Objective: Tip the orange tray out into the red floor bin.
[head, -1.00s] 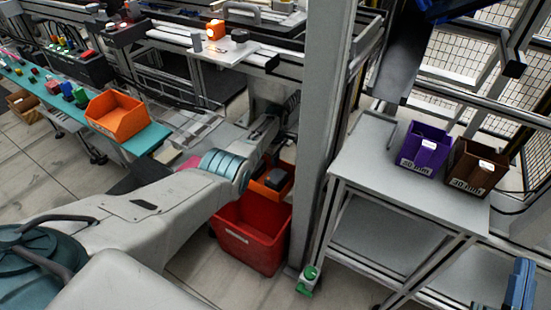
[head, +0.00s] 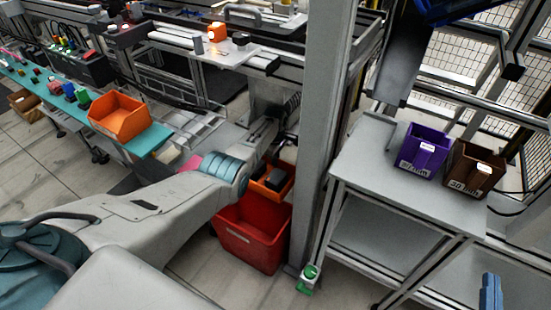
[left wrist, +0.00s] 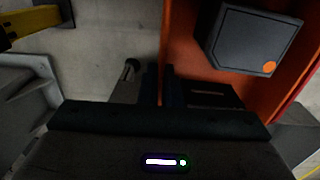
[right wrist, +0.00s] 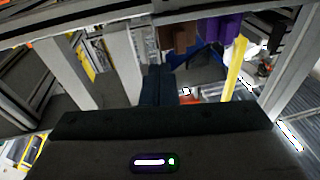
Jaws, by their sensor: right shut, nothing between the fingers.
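The orange tray (head: 272,181) holds a dark grey box (head: 279,179), which also shows in the left wrist view (left wrist: 250,38). The red floor bin (head: 262,249) stands on the floor below and in front of the tray in the head view. My left gripper (left wrist: 160,85) is shut on the tray's wall, one finger on either side of it. My forearm hides part of the tray in the head view. The tray looks about level. My right gripper (right wrist: 158,85) is shut and empty in the right wrist view, away from the tray.
A grey post (head: 317,130) rises right beside the red bin. A grey table (head: 375,165) to the right carries a purple bin (head: 424,155) and a brown bin (head: 474,170). Another orange bin (head: 117,116) sits on a teal bench at left.

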